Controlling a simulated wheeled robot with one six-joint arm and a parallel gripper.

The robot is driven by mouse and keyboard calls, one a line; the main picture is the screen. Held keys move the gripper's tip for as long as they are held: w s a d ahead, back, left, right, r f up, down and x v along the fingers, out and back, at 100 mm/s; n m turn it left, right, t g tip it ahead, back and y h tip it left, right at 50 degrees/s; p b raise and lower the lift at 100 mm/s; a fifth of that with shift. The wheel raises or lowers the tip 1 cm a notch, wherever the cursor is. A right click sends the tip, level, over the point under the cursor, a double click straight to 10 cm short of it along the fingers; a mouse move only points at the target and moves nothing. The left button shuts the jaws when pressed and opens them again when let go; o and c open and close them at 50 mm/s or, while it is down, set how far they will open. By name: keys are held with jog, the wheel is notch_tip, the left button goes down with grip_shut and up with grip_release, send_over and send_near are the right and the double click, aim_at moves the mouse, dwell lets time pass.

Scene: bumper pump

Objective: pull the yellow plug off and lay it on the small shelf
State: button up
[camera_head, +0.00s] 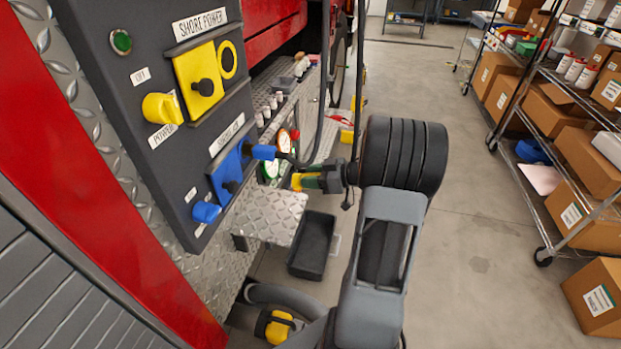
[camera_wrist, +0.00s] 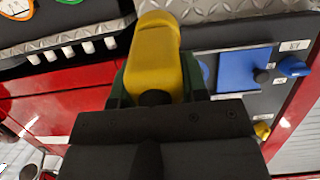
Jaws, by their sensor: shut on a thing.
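The yellow plug (camera_head: 297,181) is in my gripper (camera_head: 318,181), apart from the panel. In the wrist view the plug (camera_wrist: 153,52) fills the space between the green fingers, its far end pointing away from my wrist. The fingers are shut on it. The yellow shore power socket (camera_head: 200,80) on the dark panel has no plug in it. The small shelf (camera_head: 268,213), a diamond-plate ledge, juts out below the panel and looks empty. In the head view the plug shows just above the shelf's far right corner; the gap between them is hard to judge.
A blue plug (camera_head: 264,152) sticks out by the blue socket, with a dark cable behind. A yellow knob (camera_head: 160,107) and a blue knob (camera_head: 206,212) stand out from the panel. A black bin (camera_head: 312,244) lies below the shelf.

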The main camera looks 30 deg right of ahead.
jog(key=b+x, duration=0.3)
jog(key=x, duration=0.2)
jog(key=b+x, duration=0.3)
jog(key=x, duration=0.2)
jog(key=shift+f, duration=0.25)
jog(key=shift+s+f+b, duration=0.1)
jog(key=shift+f+b, duration=0.3)
jog(key=shift+f, duration=1.1)
jog(key=shift+d, duration=0.1)
jog(key=o, duration=1.1)
jog(key=p+v, duration=0.2)
jog(key=v, duration=1.1)
jog(key=shift+s+d+r, duration=0.1)
jog(key=shift+s+d, duration=0.1)
jog(key=shift+s, duration=0.15)
jog(key=shift+s, duration=0.1)
